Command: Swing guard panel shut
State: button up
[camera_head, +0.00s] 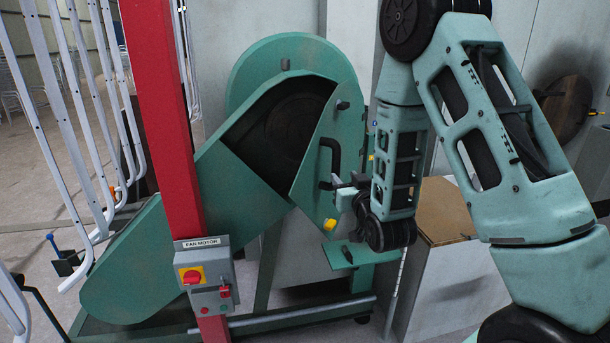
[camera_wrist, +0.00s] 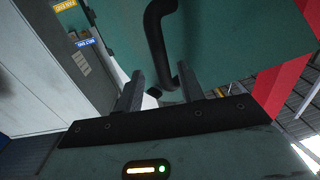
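The green guard panel (camera_head: 318,178) stands ajar on the green fan guard housing (camera_head: 225,190), with a dark opening to its left. Its black D-shaped handle (camera_head: 335,154) faces right toward my arm. In the wrist view, the panel (camera_wrist: 235,55) fills the upper middle and the handle (camera_wrist: 155,35) curves down toward my fingers. My gripper (camera_head: 345,186) is just below and right of the handle, close to the panel. In the wrist view, my gripper (camera_wrist: 160,88) is open, fingers apart, with the handle's lower end between or just beyond the tips. Contact cannot be told.
A red post (camera_head: 160,110) with a fan motor switch box (camera_head: 204,276) stands in front of the housing. White tubular frames (camera_head: 75,110) crowd the left. A small green shelf (camera_head: 362,256) lies below my gripper. A brown-topped box (camera_head: 445,222) stands behind my arm.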

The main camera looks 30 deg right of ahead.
aim_at(337, 169)
jog(key=b, duration=0.4)
jog(key=shift+w+f+b, duration=0.2)
jog(key=shift+w+b, duration=0.1)
jog(key=shift+b, duration=0.05)
jog(key=p+x, duration=0.2)
jog(key=x, duration=0.1)
jog(key=r+p+x, duration=0.1)
jog(key=x, duration=0.1)
jog(key=shift+w+d, duration=0.1)
jog(key=shift+w, duration=0.05)
jog(key=shift+w+f, duration=0.1)
jog(key=shift+f, duration=0.1)
jog(key=c, duration=0.8)
